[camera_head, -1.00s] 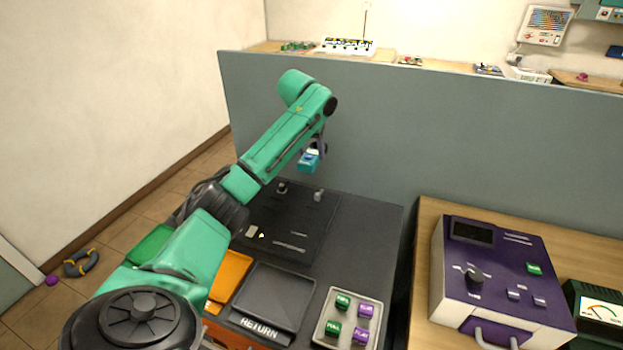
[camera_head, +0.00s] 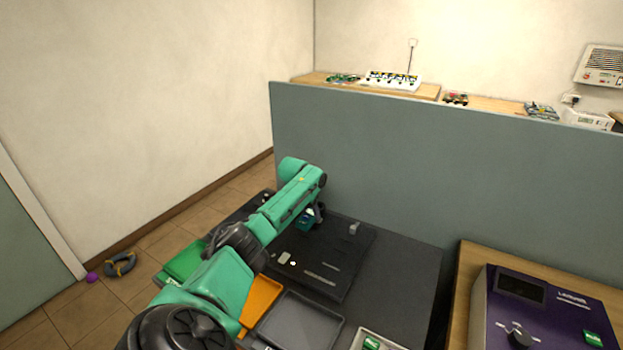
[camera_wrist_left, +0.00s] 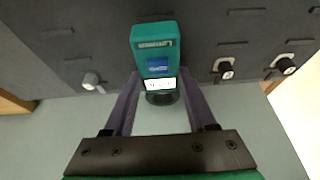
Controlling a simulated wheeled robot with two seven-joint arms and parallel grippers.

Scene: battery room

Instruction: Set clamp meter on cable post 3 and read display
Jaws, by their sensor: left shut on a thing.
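The clamp meter (camera_wrist_left: 155,45) is teal with a blue patch and a small lit white display whose characters are too small to read. My left gripper (camera_wrist_left: 158,84) is shut on it; the meter also shows, partly hidden, in the head view (camera_head: 305,220). It is over the dark post board (camera_head: 320,285). In the wrist view a black round part (camera_wrist_left: 162,98) shows at the meter's display end; whether they touch I cannot tell. Other posts stand to the left (camera_wrist_left: 91,80) and right (camera_wrist_left: 225,68) (camera_wrist_left: 286,66). One post shows in the head view (camera_head: 354,228). No post numbers are legible.
A grey partition (camera_head: 430,160) rises behind the table. A black tray (camera_head: 300,322) and an orange tray (camera_head: 262,298) lie in front of the board. A purple instrument (camera_head: 550,310) stands at right. The tabletop (camera_head: 405,260) right of the board is clear.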

